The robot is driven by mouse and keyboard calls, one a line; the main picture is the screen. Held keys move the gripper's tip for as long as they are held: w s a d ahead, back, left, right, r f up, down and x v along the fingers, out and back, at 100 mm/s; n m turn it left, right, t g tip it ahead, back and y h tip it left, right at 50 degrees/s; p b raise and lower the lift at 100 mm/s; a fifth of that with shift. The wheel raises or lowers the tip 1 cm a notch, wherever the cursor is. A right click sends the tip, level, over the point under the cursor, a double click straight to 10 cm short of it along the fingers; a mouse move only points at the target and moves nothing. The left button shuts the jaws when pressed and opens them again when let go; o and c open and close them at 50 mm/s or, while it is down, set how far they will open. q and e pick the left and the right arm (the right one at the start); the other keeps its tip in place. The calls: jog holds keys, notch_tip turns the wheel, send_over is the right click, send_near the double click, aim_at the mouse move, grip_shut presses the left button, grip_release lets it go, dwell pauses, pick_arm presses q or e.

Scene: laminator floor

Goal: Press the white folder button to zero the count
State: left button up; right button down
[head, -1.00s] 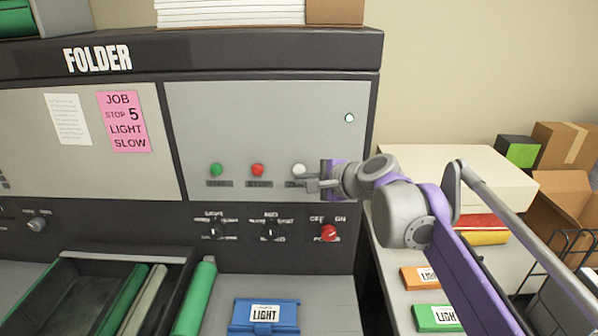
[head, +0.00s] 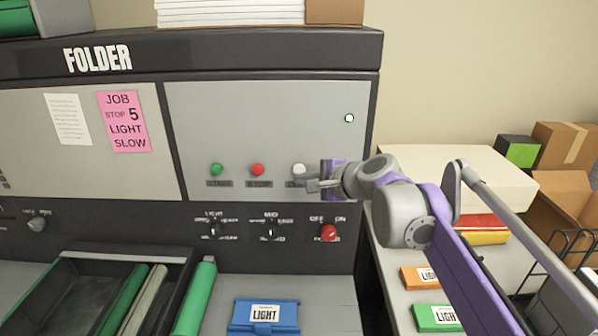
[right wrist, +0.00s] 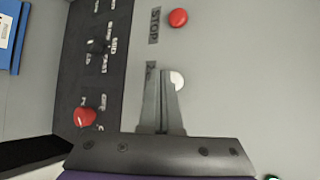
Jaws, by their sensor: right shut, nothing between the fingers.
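The white button (head: 299,169) is the rightmost of the three buttons on the folder's grey panel (head: 270,115). My right gripper (head: 308,186) is shut and empty, its tips just below the white button in the head view. In the right wrist view the shut fingers (right wrist: 160,75) lie close beside the white button (right wrist: 178,80), partly covering it. I cannot tell whether they touch it. The label under the button is mostly hidden by the gripper. My left gripper is not in view.
A green button (head: 215,170) and a red stop button (head: 257,170) sit left of the white one. Below are dark knobs and a red power knob (head: 329,232). A small lamp (head: 349,118) glows upper right.

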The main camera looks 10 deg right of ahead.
jog(key=shift+w, duration=0.1)
dwell(0.3)
jog(key=shift+w+d, duration=0.1)
jog(key=shift+w, duration=0.25)
jog(key=shift+w+d, duration=0.1)
jog(key=shift+w, duration=0.3)
dwell(0.8)
jog(key=shift+s+p, duration=0.1)
jog(key=shift+p, duration=0.2)
jog(key=shift+s+a, duration=0.2)
jog(key=shift+s, duration=0.6)
jog(key=s, duration=0.2)
jog(key=s+a, duration=0.1)
jog(key=s, duration=0.1)
jog(key=shift+s, duration=0.4)
